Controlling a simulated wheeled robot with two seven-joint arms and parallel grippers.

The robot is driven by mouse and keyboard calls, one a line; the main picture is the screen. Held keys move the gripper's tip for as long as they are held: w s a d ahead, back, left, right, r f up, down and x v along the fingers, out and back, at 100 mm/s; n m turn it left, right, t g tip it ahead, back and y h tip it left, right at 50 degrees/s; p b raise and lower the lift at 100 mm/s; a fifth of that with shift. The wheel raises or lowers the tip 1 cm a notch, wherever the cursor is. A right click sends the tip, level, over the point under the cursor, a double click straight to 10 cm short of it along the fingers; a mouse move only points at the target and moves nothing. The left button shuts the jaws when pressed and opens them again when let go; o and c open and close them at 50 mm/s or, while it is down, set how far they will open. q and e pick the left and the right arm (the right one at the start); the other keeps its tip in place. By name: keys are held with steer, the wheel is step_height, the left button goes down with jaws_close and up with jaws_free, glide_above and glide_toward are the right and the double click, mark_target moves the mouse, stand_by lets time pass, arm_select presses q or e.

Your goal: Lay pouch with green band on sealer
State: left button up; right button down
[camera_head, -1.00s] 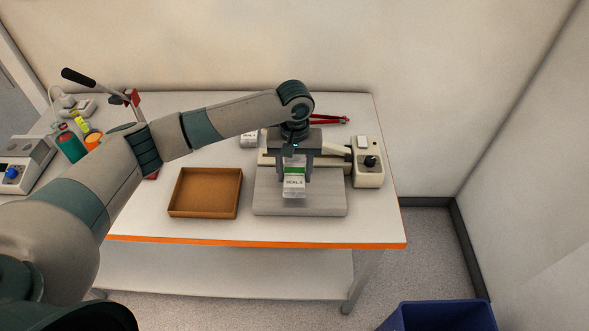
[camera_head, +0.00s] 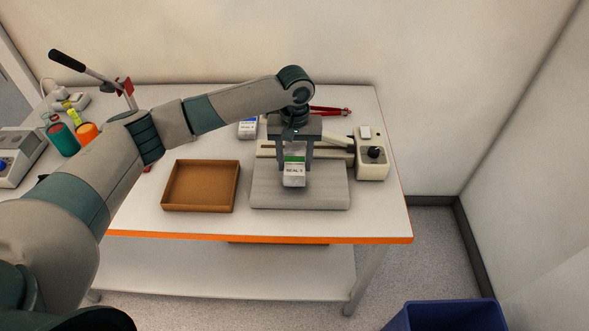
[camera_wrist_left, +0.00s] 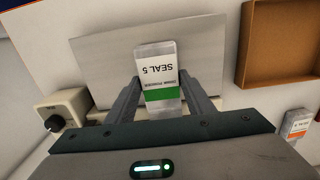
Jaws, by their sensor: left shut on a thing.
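The pouch with the green band (camera_head: 294,178) is a small clear and white packet with a "SEAL 5" label in the left wrist view (camera_wrist_left: 160,78). My left gripper (camera_head: 294,163) is shut on it, with one finger at each side. The pouch hangs over the grey plate of the sealer (camera_head: 325,190); I cannot tell if its lower end touches the plate. The sealer's cream bar and control box with a black knob (camera_head: 372,165) lie behind and to the right. The plate and knob also show in the left wrist view (camera_wrist_left: 110,60). My right gripper is not in view.
A brown tray (camera_head: 166,203) stands left of the sealer. Another pouch with a blue band (camera_head: 247,129) lies behind, near my forearm. Red-handled tongs (camera_head: 330,110) lie at the back. A blue bin (camera_head: 440,316) stands on the floor.

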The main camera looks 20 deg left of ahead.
arm_select(q)
steer(key=shift+w+a+f+b, duration=0.1)
steer(key=shift+w+a+b, duration=0.05)
steer(key=shift+w+b, duration=0.3)
steer(key=shift+w+a+f+b, duration=0.1)
steer(key=shift+w+b, duration=0.3)
steer(key=shift+b, duration=0.05)
steer(key=shift+f+p, duration=0.15)
steer(key=shift+p, duration=0.15)
steer(key=shift+f, duration=0.45)
steer(key=o, duration=1.2)
